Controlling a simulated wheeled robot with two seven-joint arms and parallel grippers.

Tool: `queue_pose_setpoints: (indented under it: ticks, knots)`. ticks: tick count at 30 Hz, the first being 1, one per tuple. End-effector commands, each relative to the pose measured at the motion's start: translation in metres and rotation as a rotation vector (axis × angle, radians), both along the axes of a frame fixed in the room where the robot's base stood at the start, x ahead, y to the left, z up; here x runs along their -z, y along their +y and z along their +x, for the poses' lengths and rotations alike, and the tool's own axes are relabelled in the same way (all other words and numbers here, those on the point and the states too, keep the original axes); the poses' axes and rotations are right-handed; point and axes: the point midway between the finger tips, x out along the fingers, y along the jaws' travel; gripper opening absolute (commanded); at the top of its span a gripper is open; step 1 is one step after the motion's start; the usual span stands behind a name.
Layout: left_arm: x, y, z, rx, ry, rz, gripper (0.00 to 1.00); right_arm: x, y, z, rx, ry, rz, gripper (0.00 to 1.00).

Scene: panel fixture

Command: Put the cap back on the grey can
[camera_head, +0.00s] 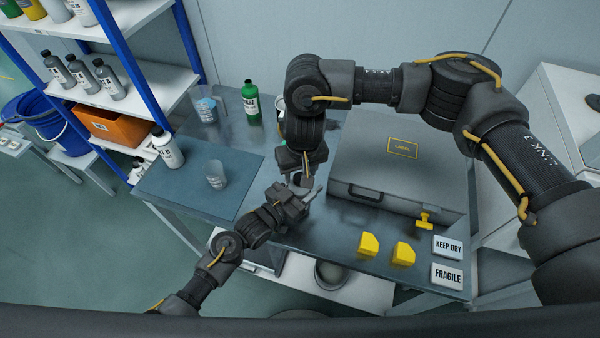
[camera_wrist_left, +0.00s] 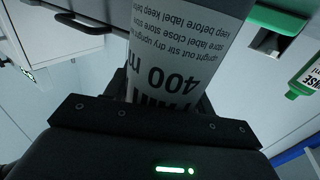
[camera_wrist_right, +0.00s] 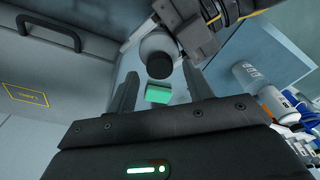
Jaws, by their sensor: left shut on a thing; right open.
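My left gripper (camera_head: 304,191) is shut on the grey can (camera_wrist_left: 185,50), whose printed label fills the upper middle of the left wrist view. In the right wrist view the can (camera_wrist_right: 156,43) shows a black round end (camera_wrist_right: 159,66) that looks like a cap; I cannot tell how firmly it sits. My right gripper (camera_wrist_right: 160,88) is open, with its fingers apart close to that end. A light green item (camera_wrist_right: 158,93) shows between the fingers; I cannot tell what it is. In the head view the grippers meet and mostly hide the can.
A grey case (camera_head: 385,170) fills the table's right side. Yellow blocks (camera_head: 369,244) and signs (camera_head: 447,274) lie in front of it. Shelves (camera_head: 140,87) are beyond.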

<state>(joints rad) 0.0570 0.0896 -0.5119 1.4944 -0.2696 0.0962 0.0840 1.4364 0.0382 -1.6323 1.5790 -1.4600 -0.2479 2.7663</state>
Motion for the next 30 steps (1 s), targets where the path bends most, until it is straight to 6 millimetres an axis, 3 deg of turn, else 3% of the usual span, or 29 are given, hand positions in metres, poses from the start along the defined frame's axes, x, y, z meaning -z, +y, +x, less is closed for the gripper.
queue_pose_setpoints:
  ticks: [7, 19, 25, 30]
  knots:
    - [0.001, 0.000, 0.000, 0.000, 0.001, 0.000, 0.00, -0.029, 0.000, 0.000, -0.002, -0.001, -0.001, 0.51]
    - [0.000, 0.000, 0.000, 0.000, 0.001, 0.000, 0.00, -0.033, 0.000, 0.001, -0.001, -0.003, -0.001, 0.48]
    - [0.000, 0.000, 0.000, 0.000, 0.001, 0.000, 0.00, -0.061, -0.004, 0.024, -0.021, -0.099, -0.047, 0.48]
    - [0.001, 0.000, 0.000, 0.000, 0.001, 0.000, 0.00, -0.069, -0.006, 0.031, -0.387, -0.117, -0.133, 0.48]
